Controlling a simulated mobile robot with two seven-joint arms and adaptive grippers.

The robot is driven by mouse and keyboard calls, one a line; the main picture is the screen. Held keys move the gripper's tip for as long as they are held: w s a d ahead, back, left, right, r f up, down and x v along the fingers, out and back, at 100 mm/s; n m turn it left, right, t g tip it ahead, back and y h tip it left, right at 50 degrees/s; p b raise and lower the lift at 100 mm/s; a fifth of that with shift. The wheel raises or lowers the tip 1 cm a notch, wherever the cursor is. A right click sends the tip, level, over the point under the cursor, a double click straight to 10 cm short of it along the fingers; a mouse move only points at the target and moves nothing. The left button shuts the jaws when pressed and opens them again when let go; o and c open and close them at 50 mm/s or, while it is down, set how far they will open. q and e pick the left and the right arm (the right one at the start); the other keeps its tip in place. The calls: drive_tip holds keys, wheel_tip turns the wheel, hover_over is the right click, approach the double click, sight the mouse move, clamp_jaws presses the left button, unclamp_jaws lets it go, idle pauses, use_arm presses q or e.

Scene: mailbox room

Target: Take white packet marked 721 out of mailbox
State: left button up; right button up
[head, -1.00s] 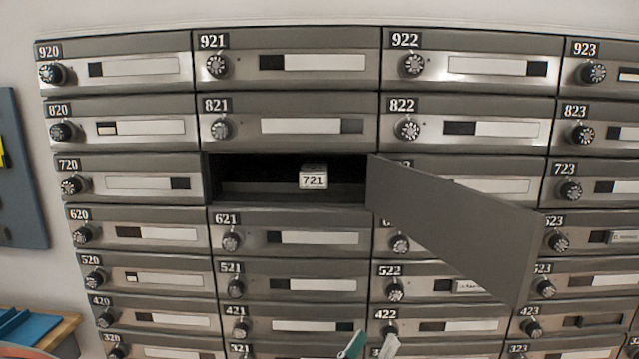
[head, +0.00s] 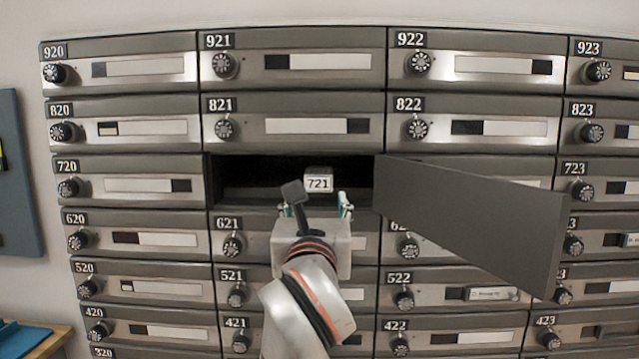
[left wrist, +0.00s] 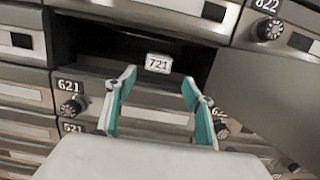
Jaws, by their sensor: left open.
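The white packet marked 721 (head: 319,181) sits inside the open mailbox compartment (head: 250,180), near the middle of its opening. It also shows in the left wrist view (left wrist: 158,63). The compartment's grey door (head: 470,225) hangs open to the right. My left gripper (head: 316,207) is in front of the compartment, just below the packet in the picture. In the left wrist view its two teal-lined fingers (left wrist: 158,90) are spread wide, with the packet beyond and between them. Nothing is between the fingertips. My right gripper is not in view.
Closed mailboxes with dials surround the opening, such as 821 (head: 290,125) above and 621 (head: 235,243) below. The open door juts out to the right of my left gripper. A blue-grey board (head: 20,175) hangs at the far left.

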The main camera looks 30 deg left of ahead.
sight(318, 179)
use_arm(q)
drive_tip(key=b+x, duration=0.2)
drive_tip(key=x, duration=0.8)
drive_tip(key=shift+w+a+f+b, duration=0.1)
drive_tip(key=shift+a+b, duration=0.05)
drive_tip(key=shift+b, duration=0.2)
drive_tip(key=shift+x, duration=1.35)
drive_tip(key=c, duration=0.9)
